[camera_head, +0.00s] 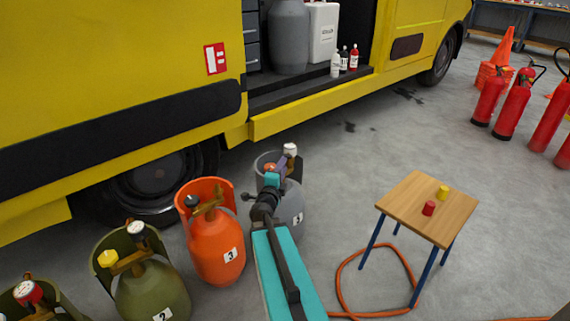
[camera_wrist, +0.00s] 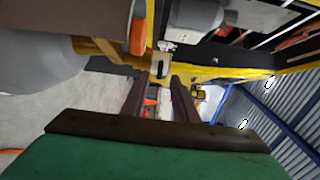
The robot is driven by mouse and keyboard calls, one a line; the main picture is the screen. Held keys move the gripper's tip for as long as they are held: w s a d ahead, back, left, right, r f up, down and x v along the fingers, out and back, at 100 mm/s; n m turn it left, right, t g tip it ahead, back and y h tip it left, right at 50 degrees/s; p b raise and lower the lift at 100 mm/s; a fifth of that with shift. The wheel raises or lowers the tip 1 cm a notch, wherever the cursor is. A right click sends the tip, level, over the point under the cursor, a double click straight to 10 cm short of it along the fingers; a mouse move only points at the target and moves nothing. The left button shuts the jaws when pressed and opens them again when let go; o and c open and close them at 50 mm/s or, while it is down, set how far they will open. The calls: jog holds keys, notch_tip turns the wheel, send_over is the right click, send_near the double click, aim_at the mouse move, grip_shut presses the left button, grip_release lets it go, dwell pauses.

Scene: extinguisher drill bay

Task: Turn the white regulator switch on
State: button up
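A grey gas cylinder (camera_head: 291,215) stands at the right end of the cylinder row, partly hidden behind my arm. A white switch (camera_head: 290,149) shows at its top, with an orange knob beside it. In the wrist view a small pale block (camera_wrist: 160,67), seemingly this switch, lies at or just beyond the gap between my fingertips. The orange knob (camera_wrist: 138,36) is above and left of it there. My gripper (camera_head: 281,164) is over the cylinder's top; in the wrist view its two fingers (camera_wrist: 160,82) are apart, with nothing clearly held. Contact with the switch cannot be told.
An orange cylinder (camera_head: 216,246) and an olive one (camera_head: 155,294) with a yellow knob stand to the left. A yellow van (camera_head: 150,60) is close behind. A wooden table (camera_head: 415,200) with small red and yellow pieces stands right, near an orange hose (camera_head: 342,275).

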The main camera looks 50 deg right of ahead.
jog(key=shift+b+x, duration=0.55)
jog(key=shift+x, duration=2.3)
grip_shut()
